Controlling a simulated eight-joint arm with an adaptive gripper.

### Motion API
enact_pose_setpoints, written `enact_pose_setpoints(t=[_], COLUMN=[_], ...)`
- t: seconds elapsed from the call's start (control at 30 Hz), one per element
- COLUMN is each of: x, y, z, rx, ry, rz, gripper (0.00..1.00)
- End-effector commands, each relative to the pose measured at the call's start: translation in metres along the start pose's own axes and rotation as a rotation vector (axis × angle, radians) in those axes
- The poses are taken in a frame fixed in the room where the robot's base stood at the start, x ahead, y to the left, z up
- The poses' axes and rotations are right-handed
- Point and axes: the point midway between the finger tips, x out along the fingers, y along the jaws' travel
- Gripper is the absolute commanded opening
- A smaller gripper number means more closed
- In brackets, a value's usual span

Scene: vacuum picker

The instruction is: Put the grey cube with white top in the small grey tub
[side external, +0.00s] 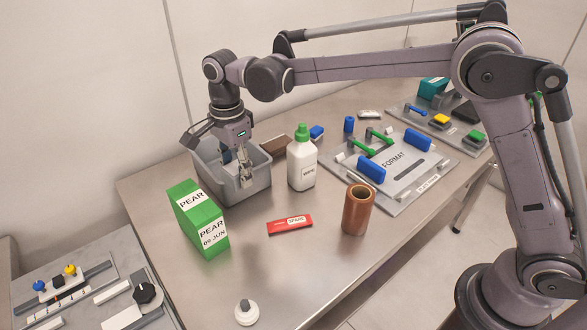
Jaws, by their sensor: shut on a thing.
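The small grey tub (260,178) stands at the left back of the table, open side up. My gripper (244,180) points down at the tub, and its fingers cover part of the tub's near right side. It is shut on a small pale grey thing, apparently the grey cube with white top, which the fingers mostly hide. From this one view I cannot tell how high the fingertips are over the tub or whether they are inside its rim. No other grey cube with a white top shows on the table.
A green PEAR box (199,220) stands close in front of the tub, and a white bottle (301,163) with a green cap stands to its right. A brown block (275,146), red packet (290,225), brown cylinder (357,212) and white round piece (246,313) are nearby.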

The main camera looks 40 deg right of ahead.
Motion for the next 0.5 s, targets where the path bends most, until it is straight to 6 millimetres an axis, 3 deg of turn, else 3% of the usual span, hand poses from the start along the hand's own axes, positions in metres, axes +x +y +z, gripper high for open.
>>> enact_pose_setpoints(t=[0.03, 0.2, 0.5], x=[0.001, 0.005, 0.017], y=[-0.017, -0.061, -0.109], z=[-0.005, -0.024, -0.057], rx=[0.012, 0.043, 0.084], ry=[0.0, 0.0, 0.0], rz=[0.0, 0.0, 0.001], gripper=[0.16, 0.16, 0.16])
